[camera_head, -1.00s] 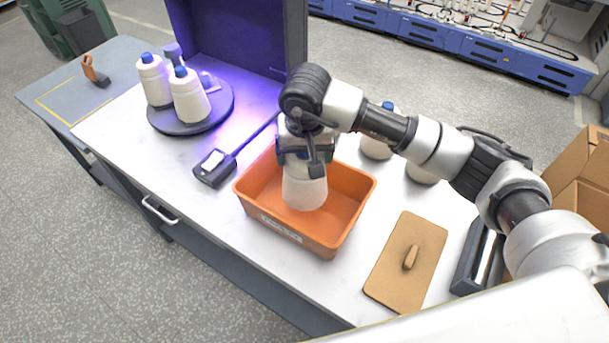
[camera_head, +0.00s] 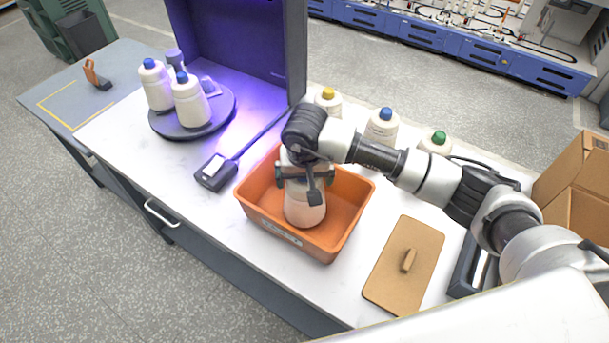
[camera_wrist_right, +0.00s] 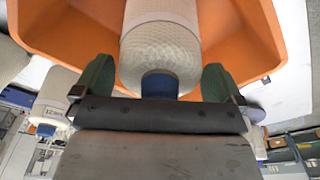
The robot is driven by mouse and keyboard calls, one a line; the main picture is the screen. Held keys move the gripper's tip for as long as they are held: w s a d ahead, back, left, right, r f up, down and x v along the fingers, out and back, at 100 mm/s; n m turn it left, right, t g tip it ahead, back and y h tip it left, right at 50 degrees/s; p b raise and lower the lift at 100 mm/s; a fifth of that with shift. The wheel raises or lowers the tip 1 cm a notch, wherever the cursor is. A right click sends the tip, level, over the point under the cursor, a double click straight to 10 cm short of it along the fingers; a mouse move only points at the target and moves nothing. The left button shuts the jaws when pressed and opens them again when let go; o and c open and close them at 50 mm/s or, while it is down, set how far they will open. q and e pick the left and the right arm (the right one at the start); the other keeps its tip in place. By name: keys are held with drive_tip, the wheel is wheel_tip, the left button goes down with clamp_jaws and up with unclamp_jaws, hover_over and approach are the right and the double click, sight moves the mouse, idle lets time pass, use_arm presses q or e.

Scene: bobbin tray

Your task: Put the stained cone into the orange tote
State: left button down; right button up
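A pale cone (camera_head: 304,212) with a beige-pink lower part is upright inside the orange tote (camera_head: 262,222). My right gripper (camera_head: 305,180) is above the tote, pointing down, with its fingers on both sides of the cone's upper part. Whether the cone's base touches the tote floor cannot be told. A stain is not clearly visible. My left gripper is out of view.
Cones with yellow (camera_head: 328,103), blue (camera_head: 382,126) and green (camera_head: 436,143) tips stand behind the tote. A dark turntable (camera_head: 215,118) at left holds more blue-tipped cones.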

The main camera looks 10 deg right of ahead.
drive_tip(key=shift+r, duration=0.2)
drive_tip(key=r+b, duration=0.1)
drive_tip(key=r, duration=0.2)
drive_tip(key=r+b, duration=0.1)
drive_tip(key=r, duration=0.3)
drive_tip(key=s+r+b, duration=0.1)
drive_tip(key=r, duration=0.2)
drive_tip(key=shift+s+a+r+b, duration=0.1)
drive_tip(key=shift+r+b, duration=0.05)
drive_tip(key=shift+b, duration=0.15)
drive_tip(key=shift+s+r, duration=0.15)
drive_tip(key=shift+r, duration=0.6)
